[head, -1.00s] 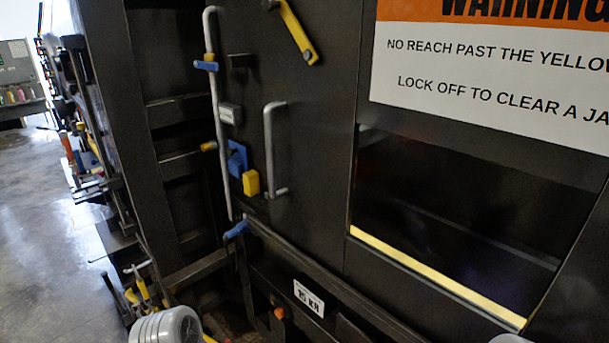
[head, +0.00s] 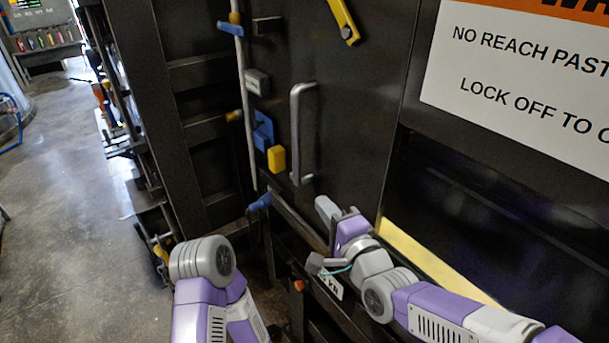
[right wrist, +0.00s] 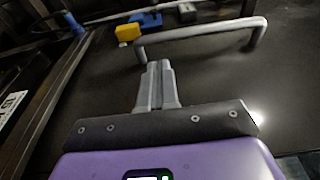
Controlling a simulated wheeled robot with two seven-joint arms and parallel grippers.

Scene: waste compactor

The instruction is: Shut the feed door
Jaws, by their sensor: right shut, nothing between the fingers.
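A dark panel (head: 355,110) carries an upright grey bar handle (head: 296,135); it looks like the feed door, but I cannot tell how far it stands from its frame. To its right is a dark recess (head: 500,225) with a yellow strip (head: 430,258) along its lower edge. My right gripper (head: 325,208) is below and right of the handle, with its fingers closed and empty. In the right wrist view the shut fingertips (right wrist: 159,66) point at the panel, just short of the handle (right wrist: 200,35), apparently not touching it. My left gripper is out of view.
A long grey rod (head: 245,110) with blue fittings runs left of the handle, beside a yellow block (head: 277,159). A dark ledge (head: 298,218) runs below the panel. A warning sign (head: 525,75) is above the recess. Open floor (head: 70,210) lies at the left.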

